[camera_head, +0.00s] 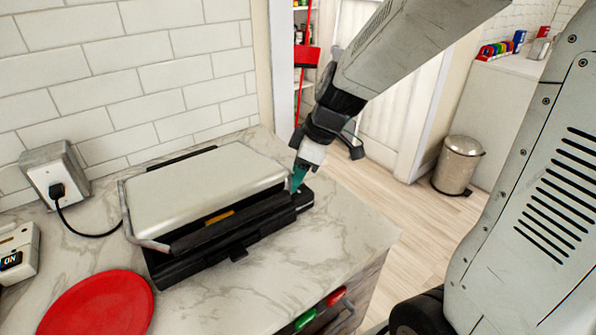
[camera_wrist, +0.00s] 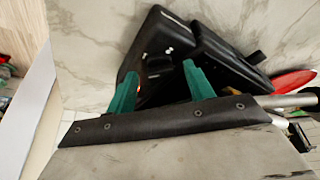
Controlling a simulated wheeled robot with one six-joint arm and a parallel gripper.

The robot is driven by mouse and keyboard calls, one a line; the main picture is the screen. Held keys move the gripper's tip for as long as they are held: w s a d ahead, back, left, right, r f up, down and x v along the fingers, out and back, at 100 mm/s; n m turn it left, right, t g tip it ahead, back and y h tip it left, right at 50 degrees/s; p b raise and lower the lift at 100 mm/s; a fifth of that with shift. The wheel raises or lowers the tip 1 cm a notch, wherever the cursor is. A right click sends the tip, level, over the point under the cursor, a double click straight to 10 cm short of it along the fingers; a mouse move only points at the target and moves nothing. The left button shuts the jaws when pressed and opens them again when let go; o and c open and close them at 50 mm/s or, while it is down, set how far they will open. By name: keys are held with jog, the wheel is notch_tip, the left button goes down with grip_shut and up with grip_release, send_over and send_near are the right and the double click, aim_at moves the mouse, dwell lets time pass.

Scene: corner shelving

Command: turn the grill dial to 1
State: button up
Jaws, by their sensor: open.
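The grill (camera_head: 205,190) stands on the marble counter with its pale lid down and a metal handle at its left front. A small black box (camera_head: 304,199) sticks out at its right end. My gripper (camera_head: 298,178) points down at this end, its teal fingers close to the box. In the wrist view, my gripper (camera_wrist: 159,69) is open, with its two teal fingers apart over the black control box (camera_wrist: 165,38) and the grill's black body (camera_wrist: 222,68) to the right. The dial is not clear in either view, and its setting cannot be read.
A red plate (camera_head: 98,303) lies at the counter's front left. A black cord runs from the wall socket (camera_head: 55,178) toward the grill. Green (camera_head: 305,319) and red (camera_head: 336,296) pieces sit at the counter's front edge. Bare counter (camera_head: 345,225) lies right of the grill.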

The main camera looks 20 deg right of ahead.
jog(key=v, duration=0.8)
jog(key=shift+w, duration=0.1)
jog(key=c, duration=0.5)
jog(key=w+a+m+g+h, duration=0.1)
jog(key=w+m+g, duration=0.45)
jog(key=m, duration=1.25)
jog(key=shift+g, duration=0.45)
jog(key=x, duration=0.8)
grip_shut()
